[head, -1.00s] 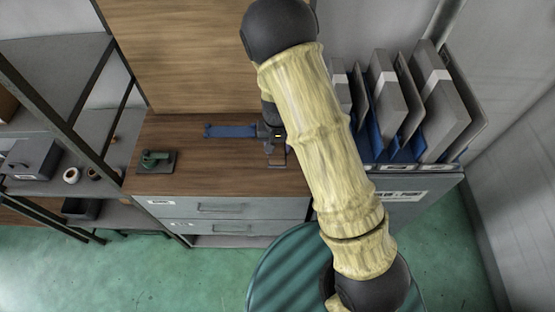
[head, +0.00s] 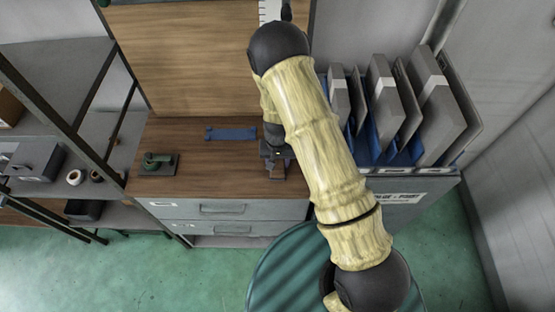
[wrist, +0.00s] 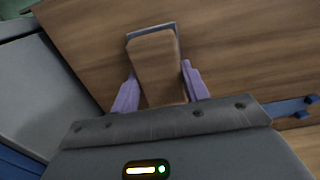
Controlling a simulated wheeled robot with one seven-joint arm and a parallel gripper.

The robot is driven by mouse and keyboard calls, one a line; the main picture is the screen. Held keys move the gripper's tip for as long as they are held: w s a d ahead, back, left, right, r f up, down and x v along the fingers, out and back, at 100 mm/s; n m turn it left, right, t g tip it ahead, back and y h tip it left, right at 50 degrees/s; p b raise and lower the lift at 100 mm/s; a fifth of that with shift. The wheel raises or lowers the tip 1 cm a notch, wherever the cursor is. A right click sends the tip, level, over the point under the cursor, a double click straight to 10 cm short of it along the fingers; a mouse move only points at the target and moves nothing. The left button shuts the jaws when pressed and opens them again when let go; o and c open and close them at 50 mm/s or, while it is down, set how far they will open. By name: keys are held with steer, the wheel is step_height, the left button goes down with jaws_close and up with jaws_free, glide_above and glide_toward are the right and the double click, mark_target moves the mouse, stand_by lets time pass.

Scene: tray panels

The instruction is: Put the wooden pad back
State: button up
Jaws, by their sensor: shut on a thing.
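In the wrist view the wooden pad (wrist: 157,62), a brown block with a thin grey plate edge at its far end, sits between the two purple fingers of my gripper (wrist: 160,92). My gripper is shut on it. In the head view my gripper (head: 276,160) is over the right part of the wooden counter top (head: 200,183), partly hidden by my arm; the pad is hard to make out there. I cannot tell whether the pad touches the counter.
A blue bar (head: 231,133) lies on the counter left of my gripper; part of it shows in the wrist view (wrist: 295,108). A green device (head: 156,159) stands at the counter's left. Grey panels (head: 388,100) stand upright in a blue rack at right. The counter's middle is clear.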

mark_target(277, 162)
steer(key=o, duration=0.9)
steer(key=shift+f, duration=0.1)
steer(key=shift+r, duration=0.2)
step_height(277, 162, up, 12)
steer(key=b, duration=0.3)
steer(key=shift+f, duration=0.15)
steer(key=s+d+r+t, duration=0.1)
steer(key=s+d+r, duration=0.7)
steer(key=d, duration=0.1)
steer(key=s+d+r+t, duration=0.1)
steer(key=s+d+r, duration=0.3)
steer(key=s, duration=0.1)
steer(key=shift+d+r+t, duration=0.25)
steer(key=shift+r+t, duration=0.05)
